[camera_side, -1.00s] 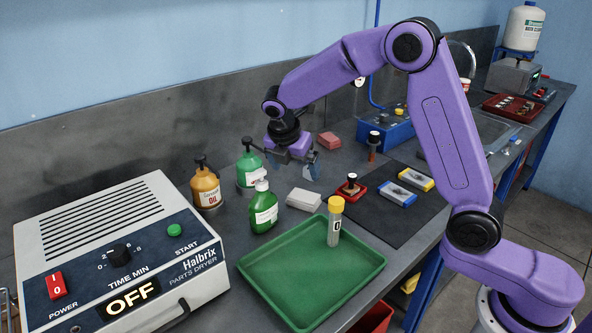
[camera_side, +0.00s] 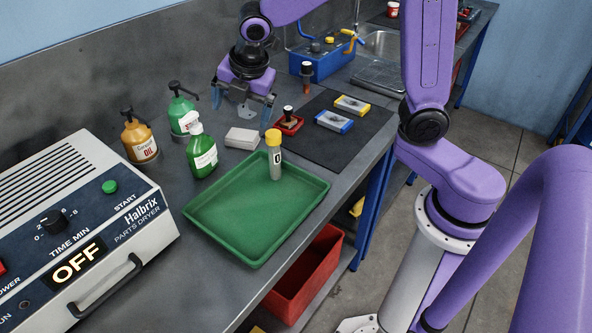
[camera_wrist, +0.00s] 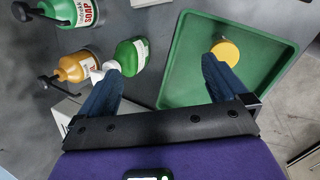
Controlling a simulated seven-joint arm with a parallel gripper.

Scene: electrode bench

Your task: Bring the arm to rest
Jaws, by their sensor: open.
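My gripper (camera_side: 250,108) is open and empty, held above the bench behind the white block (camera_side: 241,138) in the side view. In the wrist view its two blue fingers (camera_wrist: 162,82) are spread wide with nothing between them. The green tray (camera_side: 204,205) lies on the bench in front of it, apart from the gripper. A yellow-capped vial (camera_side: 275,160) stands upright in the tray. The wrist view shows its round yellow cap (camera_wrist: 226,52) beyond the right fingertip.
The parts dryer (camera_side: 100,225) reads OFF.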

